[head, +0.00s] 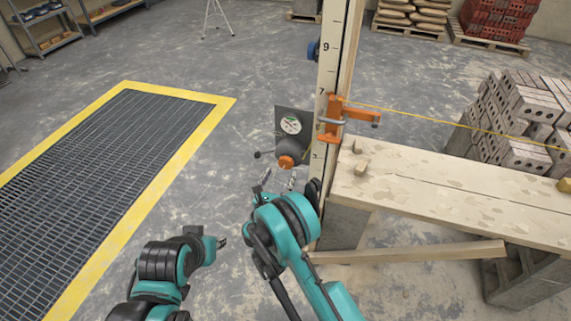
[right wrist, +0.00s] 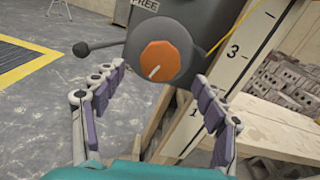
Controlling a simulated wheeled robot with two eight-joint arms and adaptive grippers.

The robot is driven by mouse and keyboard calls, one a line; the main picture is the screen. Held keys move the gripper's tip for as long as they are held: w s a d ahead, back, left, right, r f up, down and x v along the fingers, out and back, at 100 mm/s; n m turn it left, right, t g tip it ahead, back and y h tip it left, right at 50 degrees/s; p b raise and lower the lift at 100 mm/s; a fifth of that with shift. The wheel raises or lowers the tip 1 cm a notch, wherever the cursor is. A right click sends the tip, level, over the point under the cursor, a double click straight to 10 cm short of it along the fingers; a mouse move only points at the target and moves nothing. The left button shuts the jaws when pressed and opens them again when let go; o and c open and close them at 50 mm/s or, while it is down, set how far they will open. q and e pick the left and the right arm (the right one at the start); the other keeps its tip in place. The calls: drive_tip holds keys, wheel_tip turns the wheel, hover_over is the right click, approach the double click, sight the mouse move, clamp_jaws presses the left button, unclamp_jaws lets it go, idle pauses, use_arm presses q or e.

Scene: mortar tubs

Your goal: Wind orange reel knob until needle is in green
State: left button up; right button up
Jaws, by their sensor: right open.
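The orange reel knob (head: 286,162) is on the front of a dark grey reel under a dial gauge (head: 290,125). In the right wrist view the knob (right wrist: 160,61) shows as an orange disc with a white line pointing down and left. The gauge has a green part, but the needle is too small to read. My right gripper (head: 279,180) is open just below and in front of the knob. In the right wrist view its purple-padded fingers (right wrist: 155,100) stand apart either side of the knob, not visibly touching it. My left gripper (head: 221,242) is low at the left, away from the reel; its jaws are unclear.
A dark lever with a ball end (right wrist: 82,49) sticks out left of the reel. A numbered wooden post (head: 328,75) with an orange clamp (head: 335,118) stands right beside it. A plank bench (head: 440,185) lies right. A yellow-edged floor grate (head: 190,148) is left.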

sight(285, 165)
drive_tip(key=b+x, duration=0.1)
drive_tip(key=x, duration=0.4)
drive_tip(key=shift+w+d+f, duration=0.15)
drive_tip(key=shift+w, duration=0.05)
drive_tip(key=shift+w+d, duration=0.1)
drive_tip(key=shift+w, duration=0.35)
drive_tip(key=c, duration=1.2)
